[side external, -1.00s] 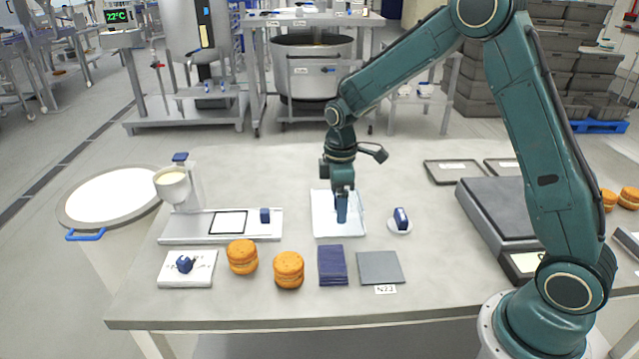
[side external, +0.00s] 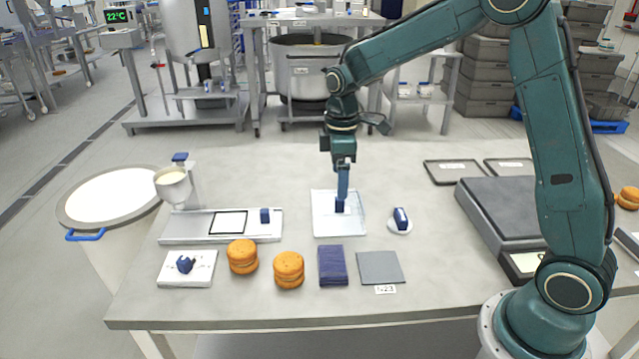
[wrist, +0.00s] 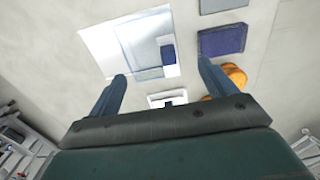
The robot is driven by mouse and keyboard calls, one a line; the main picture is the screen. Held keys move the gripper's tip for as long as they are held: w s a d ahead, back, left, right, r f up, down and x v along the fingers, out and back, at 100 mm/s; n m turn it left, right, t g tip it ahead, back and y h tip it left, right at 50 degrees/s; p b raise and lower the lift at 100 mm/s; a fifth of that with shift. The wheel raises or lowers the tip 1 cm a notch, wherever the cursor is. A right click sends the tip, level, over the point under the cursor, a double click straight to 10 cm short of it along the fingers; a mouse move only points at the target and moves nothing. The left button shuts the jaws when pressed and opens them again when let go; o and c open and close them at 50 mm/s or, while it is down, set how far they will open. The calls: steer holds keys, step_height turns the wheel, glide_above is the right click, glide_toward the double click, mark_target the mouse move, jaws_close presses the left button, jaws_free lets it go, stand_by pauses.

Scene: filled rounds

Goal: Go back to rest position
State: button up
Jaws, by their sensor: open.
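My gripper (side external: 342,196) points down over the white square sheet (side external: 325,222) in the middle of the table. Its fingers are open and apart in the wrist view (wrist: 163,80), with nothing held between them. A small dark blue block (side external: 340,207) rests on the sheet just below the fingertips in the side view. In the wrist view the dark blue block (wrist: 167,54) lies on the sheet, beyond the fingers. Two orange-brown filled rounds (side external: 242,257) (side external: 289,270) stand at the front left of the sheet.
A dispenser stand (side external: 190,228) and a white board with a blue piece (side external: 202,270) are at left. A navy folded cloth (side external: 332,266) and a grey square (side external: 380,267) lie in front. A small white dish (side external: 400,228) and a grey platform (side external: 500,215) are at right.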

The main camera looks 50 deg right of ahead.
steer(key=shift+r, duration=0.1)
steer(key=s+a+r+m+t, duration=0.2)
steer(key=s+r+m, duration=0.1)
steer(key=s+r, duration=0.5)
steer(key=s+a+r+m+t, duration=0.1)
steer(key=s+r+m+t, duration=0.3)
steer(key=s, duration=0.6)
steer(key=s+m, duration=0.2)
steer(key=s, duration=0.6)
steer(key=shift+s+a+r, duration=0.2)
steer(key=shift+a+r, duration=0.05)
steer(key=shift+a, duration=0.2)
